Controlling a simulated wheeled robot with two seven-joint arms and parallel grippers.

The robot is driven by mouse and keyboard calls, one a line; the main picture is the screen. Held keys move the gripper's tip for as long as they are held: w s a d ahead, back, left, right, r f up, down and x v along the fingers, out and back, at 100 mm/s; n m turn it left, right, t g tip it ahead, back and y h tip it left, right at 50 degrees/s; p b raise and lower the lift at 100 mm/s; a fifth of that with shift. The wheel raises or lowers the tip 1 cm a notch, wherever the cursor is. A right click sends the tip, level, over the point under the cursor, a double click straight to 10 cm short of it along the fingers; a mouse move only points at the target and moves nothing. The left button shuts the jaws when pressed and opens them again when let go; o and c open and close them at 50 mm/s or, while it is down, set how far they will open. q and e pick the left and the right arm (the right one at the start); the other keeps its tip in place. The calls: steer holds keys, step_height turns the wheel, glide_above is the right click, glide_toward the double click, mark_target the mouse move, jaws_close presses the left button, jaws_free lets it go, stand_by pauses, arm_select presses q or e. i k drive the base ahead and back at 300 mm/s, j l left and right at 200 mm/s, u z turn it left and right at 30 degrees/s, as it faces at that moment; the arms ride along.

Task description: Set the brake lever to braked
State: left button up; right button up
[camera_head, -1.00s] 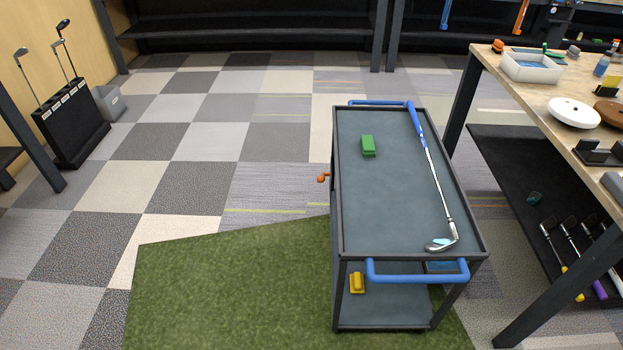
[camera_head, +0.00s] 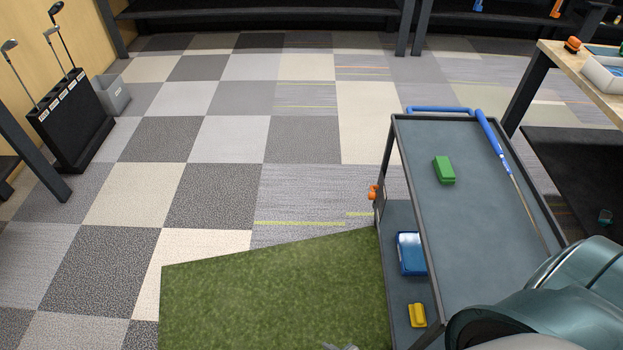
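The brake lever (camera_head: 374,192) is a small orange handle on the left side of the cart (camera_head: 478,215), just below the top tray's rim. Its exact setting is too small to tell. My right arm comes in at the lower right and covers the cart's near right part, but its gripper is out of view. My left gripper is not in view. A sliver of something grey shows at the bottom edge and is too cut off to identify.
The cart's top holds a green block (camera_head: 443,170) and a blue-gripped club (camera_head: 490,133). Its lower shelf holds a blue box (camera_head: 411,253) and a yellow block (camera_head: 416,315). A workbench (camera_head: 558,54) stands right. Green mat (camera_head: 285,300) and open floor lie left.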

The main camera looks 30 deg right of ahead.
mark_target(372, 196)
steer(key=i+j+u, duration=0.2)
steer(key=i, duration=0.8)
steer(key=i+j+z, duration=0.1)
steer(key=i+z, duration=0.4)
steer(key=i+j+z, duration=0.2)
steer(key=z, duration=0.3)
steer(key=i+j+z, duration=0.65)
steer(key=j+z, duration=0.3)
steer(key=i+j+z, duration=0.15)
steer(key=j+z, duration=0.35)
